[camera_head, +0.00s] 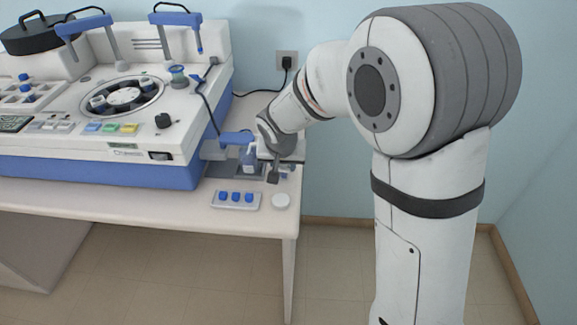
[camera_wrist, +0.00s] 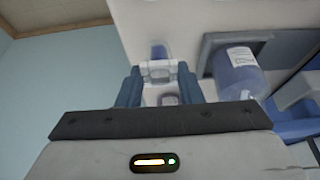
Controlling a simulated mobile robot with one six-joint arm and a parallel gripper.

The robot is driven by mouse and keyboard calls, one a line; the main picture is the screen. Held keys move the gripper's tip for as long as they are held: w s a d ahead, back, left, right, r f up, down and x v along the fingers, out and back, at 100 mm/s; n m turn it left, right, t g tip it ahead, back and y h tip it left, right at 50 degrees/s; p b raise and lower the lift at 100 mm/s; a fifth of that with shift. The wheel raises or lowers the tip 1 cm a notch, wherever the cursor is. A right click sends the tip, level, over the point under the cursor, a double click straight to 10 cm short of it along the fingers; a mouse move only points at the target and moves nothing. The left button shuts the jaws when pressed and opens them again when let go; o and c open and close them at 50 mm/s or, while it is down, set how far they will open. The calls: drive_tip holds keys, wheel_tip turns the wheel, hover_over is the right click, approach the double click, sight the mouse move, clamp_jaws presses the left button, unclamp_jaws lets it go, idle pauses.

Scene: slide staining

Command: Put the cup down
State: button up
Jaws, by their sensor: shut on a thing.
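My gripper (camera_head: 273,175) is low over the right end of the bench, beside a bottle with blue contents (camera_head: 250,158). In the wrist view its two blue-grey fingers (camera_wrist: 159,84) are closed on a small pale, partly see-through cup (camera_wrist: 160,71). A blue patch shows just beyond the cup. In the head view the cup is too small and hidden to make out. I cannot tell whether its base touches the surface below.
The labelled bottle (camera_wrist: 238,70) stands close to the right of the fingers in the wrist view. The large staining machine (camera_head: 100,155) fills the left.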

drive_tip(key=shift+f, duration=0.4)
drive_tip(key=shift+f, duration=0.1)
drive_tip(key=shift+f, duration=0.15)
drive_tip(key=o, duration=0.9)
drive_tip(key=shift+o, duration=0.2)
